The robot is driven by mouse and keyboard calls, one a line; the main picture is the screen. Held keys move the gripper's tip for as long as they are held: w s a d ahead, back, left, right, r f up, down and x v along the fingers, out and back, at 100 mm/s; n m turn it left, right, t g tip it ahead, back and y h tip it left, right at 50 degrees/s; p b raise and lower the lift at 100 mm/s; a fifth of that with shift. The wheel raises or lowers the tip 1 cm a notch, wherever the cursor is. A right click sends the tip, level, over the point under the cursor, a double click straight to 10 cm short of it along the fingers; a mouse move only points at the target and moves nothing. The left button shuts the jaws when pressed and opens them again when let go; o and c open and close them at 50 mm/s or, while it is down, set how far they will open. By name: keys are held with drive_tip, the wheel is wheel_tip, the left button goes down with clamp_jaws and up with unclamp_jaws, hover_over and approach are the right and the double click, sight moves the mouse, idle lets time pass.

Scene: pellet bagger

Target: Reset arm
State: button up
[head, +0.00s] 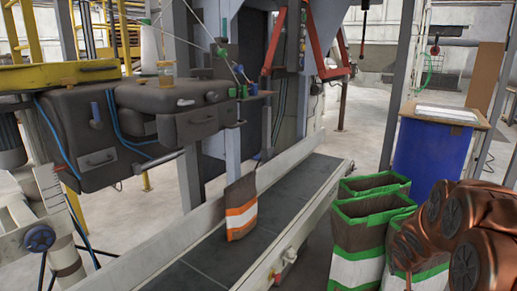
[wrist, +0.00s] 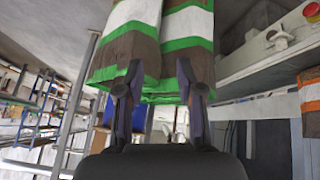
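My arm fills the lower right of the head view, but its gripper is out of that picture. In the wrist view my gripper (wrist: 158,75) has its two dark fingers apart with nothing held between them. Brown, white and green bags (wrist: 185,48) show upside down just beyond the fingertips; I cannot tell whether the fingers touch them. In the head view these open-topped green-rimmed bags (head: 365,235) stand together beside my arm.
A brown bag with an orange and white band (head: 241,210) stands on the conveyor (head: 270,215). A blue drum (head: 433,150) with a board on top stands behind the green bags. The bagging machine (head: 180,115) is at the left. Open floor lies behind the conveyor.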

drive_tip(key=s+a+r+n+g+y+p, duration=0.1)
drive_tip(key=s+a+r+g+p, duration=0.1)
drive_tip(key=s+a+r+p, duration=0.3)
drive_tip(key=s+a+r+n+g+y+p, duration=0.1)
drive_tip(key=s+a+r+p, duration=0.4)
drive_tip(key=s+a+r, duration=0.6)
drive_tip(key=s+a+r+n+g+y+p, duration=0.1)
drive_tip(key=s+a+r+g+p, duration=0.3)
drive_tip(key=s, duration=1.8)
drive_tip(key=a+r+p, duration=0.2)
drive_tip(key=a+r, duration=0.2)
drive_tip(key=r, duration=0.1)
drive_tip(key=shift+s+r+y, duration=0.2)
drive_tip(key=shift+y, duration=0.1)
drive_tip(key=shift+n, duration=0.3)
